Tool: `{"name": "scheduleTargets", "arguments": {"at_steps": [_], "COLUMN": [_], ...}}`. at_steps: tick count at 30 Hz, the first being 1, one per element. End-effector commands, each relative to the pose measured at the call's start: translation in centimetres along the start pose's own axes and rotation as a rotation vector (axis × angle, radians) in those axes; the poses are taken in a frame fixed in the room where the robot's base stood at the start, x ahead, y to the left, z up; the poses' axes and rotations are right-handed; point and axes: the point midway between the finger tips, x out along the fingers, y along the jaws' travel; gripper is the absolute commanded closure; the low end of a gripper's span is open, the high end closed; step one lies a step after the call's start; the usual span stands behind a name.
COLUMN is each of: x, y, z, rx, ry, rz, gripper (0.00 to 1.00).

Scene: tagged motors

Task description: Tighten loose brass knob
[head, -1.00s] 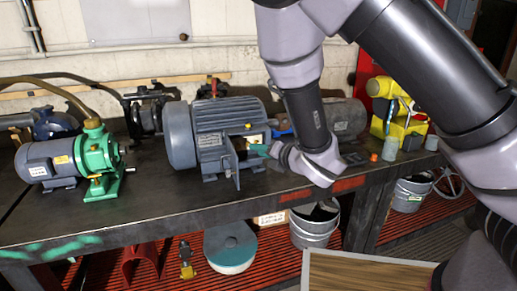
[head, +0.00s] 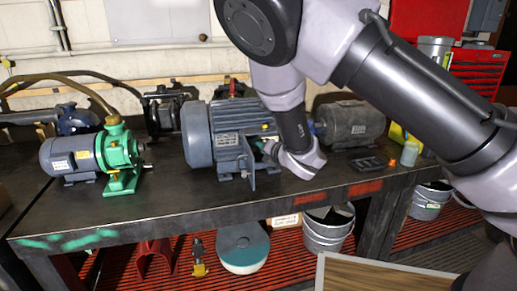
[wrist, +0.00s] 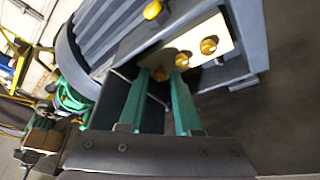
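The large blue-grey motor (head: 197,140) stands on the dark workbench. In the wrist view the motor (wrist: 105,35) shows an open terminal box with a cream plate (wrist: 222,36). Three brass knobs sit in a row on it: one on the right (wrist: 208,46), one in the middle (wrist: 182,60) and one on the left (wrist: 158,74). I cannot tell which is loose. My gripper (wrist: 161,76) has green fingers, apart, with the left knob showing between their tips and gaps beside it. Contact is unclear. In the head view my gripper (head: 264,148) is at the box, mostly hidden by my wrist.
A green pump with a small motor (head: 118,150) stands left on the workbench (head: 150,205). A dark grey motor (head: 350,124) stands behind right of my wrist. An upright flap (head: 247,165) hangs at the box front. The bench front left of the motor is clear.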

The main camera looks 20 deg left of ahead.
Motion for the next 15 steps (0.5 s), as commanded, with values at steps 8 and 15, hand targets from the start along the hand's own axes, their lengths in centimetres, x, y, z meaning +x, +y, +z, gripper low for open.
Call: {"name": "scheduleTargets", "arguments": {"at_steps": [8, 15], "x": [-0.02, -0.03], "y": [0.02, -0.02], "z": [0.0, 0.01], "rx": [0.0, 0.027], "ry": [0.0, 0.0], "rz": [0.0, 0.012], "gripper": [1.0, 1.0]}}
